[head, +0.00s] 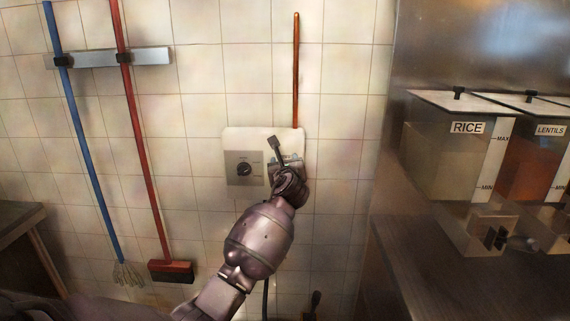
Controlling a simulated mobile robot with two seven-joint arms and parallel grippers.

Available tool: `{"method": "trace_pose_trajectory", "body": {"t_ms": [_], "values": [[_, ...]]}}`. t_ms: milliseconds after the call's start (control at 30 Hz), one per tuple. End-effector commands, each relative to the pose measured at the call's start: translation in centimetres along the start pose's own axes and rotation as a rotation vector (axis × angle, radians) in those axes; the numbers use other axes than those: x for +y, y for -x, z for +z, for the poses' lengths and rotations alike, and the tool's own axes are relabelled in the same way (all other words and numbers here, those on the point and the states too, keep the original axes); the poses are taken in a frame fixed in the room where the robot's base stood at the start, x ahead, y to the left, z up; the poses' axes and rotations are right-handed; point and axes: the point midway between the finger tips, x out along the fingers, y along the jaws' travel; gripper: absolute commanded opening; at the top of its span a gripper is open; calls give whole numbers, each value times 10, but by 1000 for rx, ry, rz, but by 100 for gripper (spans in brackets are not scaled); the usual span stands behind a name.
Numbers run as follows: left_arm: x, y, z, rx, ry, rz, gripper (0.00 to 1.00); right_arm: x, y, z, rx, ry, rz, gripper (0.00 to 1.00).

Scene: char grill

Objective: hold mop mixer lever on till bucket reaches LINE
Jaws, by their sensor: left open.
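A pale mixer box (237,137) is fixed to the tiled wall, with a grey plate and black dial (244,169) on its left half. A dark lever-like piece (275,148) stands up, tilted left, at the right of the dial; it looks like the mixer lever. My left gripper (284,163) is open at the right half of the box, close to the lever's lower end. My wrist hides that part, so I cannot tell whether they touch. I see no bucket or LINE mark. My right gripper is out of view.
An orange-brown upright tube (296,70) rises above the box. A blue-handled mop (85,150) and red-handled broom (140,140) hang from a wall rack (150,56) at left. RICE (450,150) and LENTILS (533,150) dispensers stand on a steel counter (440,285) at right.

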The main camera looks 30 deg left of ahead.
Motion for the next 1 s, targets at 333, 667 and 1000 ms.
{"method": "trace_pose_trajectory", "body": {"t_ms": [333, 667, 1000], "values": [[0, -1, 1, -1, 0, 0, 44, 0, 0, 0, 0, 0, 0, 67], [0, -1, 0, -1, 0, 0, 0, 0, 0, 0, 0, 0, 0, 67], [1, 0, -4, -24, 0, -4, 0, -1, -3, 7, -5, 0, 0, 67]]}}
